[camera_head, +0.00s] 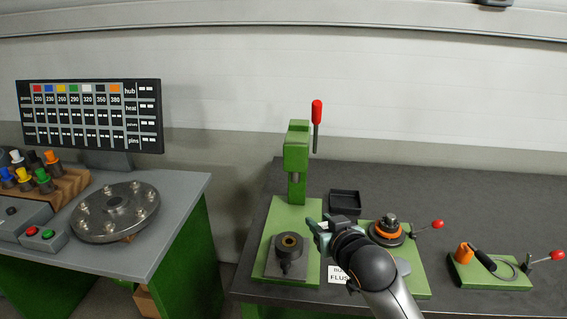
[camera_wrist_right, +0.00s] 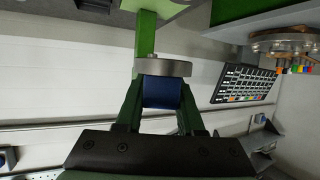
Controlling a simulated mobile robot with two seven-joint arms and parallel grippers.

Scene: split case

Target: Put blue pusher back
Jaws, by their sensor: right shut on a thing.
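My right gripper (camera_head: 318,228) is over the front of the dark table, beside the green press (camera_head: 297,155). In the right wrist view my right gripper (camera_wrist_right: 162,100) is shut on the blue pusher (camera_wrist_right: 162,92), a dark blue cylinder between the two green fingers. A grey round disc (camera_wrist_right: 162,66) shows just beyond the blue part. In the head view the blue pusher cannot be made out at the gripper. On the left bench, a wooden rack (camera_head: 72,187) bears several coloured pieces. My left gripper is not in view.
A round metal plate (camera_head: 115,210) lies on the grey bench (camera_head: 180,190), with a gap between bench and table. On the table are a dark tray (camera_head: 345,198), a fixture with an orange ring (camera_head: 386,236) and a red-knobbed fixture (camera_head: 490,272). The table's back right is clear.

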